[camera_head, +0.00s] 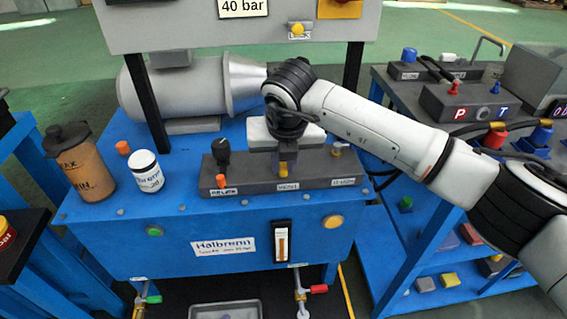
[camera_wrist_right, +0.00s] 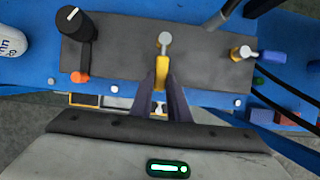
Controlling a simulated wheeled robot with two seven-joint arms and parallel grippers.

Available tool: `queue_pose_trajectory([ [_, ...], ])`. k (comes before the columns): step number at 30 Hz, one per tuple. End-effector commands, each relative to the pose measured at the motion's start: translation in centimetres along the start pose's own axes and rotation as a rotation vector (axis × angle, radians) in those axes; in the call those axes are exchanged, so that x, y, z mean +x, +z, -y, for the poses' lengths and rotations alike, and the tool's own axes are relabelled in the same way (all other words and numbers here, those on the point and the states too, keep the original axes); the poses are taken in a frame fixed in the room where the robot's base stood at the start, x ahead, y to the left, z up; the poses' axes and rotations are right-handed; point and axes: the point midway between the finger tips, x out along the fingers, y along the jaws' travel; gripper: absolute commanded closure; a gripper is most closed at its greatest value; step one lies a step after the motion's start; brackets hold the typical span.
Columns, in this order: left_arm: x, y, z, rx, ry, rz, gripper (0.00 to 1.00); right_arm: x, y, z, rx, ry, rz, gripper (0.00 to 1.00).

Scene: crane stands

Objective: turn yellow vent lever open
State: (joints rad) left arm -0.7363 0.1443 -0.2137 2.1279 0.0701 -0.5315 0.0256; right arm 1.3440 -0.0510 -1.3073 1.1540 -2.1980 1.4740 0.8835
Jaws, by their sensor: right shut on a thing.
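The yellow vent lever (camera_head: 283,169) is at the middle of a dark grey valve block, above a small label that seems to read VENT. In the right wrist view the lever (camera_wrist_right: 160,74) runs from a grey round pivot down between my fingers. My right gripper (camera_head: 284,158) comes down over the block and mostly hides the lever in the head view. In the right wrist view my right gripper (camera_wrist_right: 161,88) is shut on the lever, one dark finger on each side. My left gripper is not in view.
A white jar (camera_head: 147,175) and a brown bottle (camera_head: 84,170) stand at left. A grey panel (camera_head: 180,25) hangs above.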

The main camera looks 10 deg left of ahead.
Motion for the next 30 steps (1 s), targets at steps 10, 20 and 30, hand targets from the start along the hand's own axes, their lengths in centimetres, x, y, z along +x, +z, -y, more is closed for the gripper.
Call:
queue_pose_trajectory([
  [10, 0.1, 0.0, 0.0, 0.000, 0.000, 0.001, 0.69, -0.1, 0.0, -0.1, 0.003, 0.005, 0.000, 0.66],
  [20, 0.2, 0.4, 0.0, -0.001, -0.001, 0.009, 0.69, -0.2, 0.0, -0.1, 0.001, 0.002, 0.000, 0.66],
  [30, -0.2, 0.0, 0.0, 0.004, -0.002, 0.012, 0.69, -5.9, 0.2, -0.1, -0.001, 0.003, 0.004, 0.66],
])
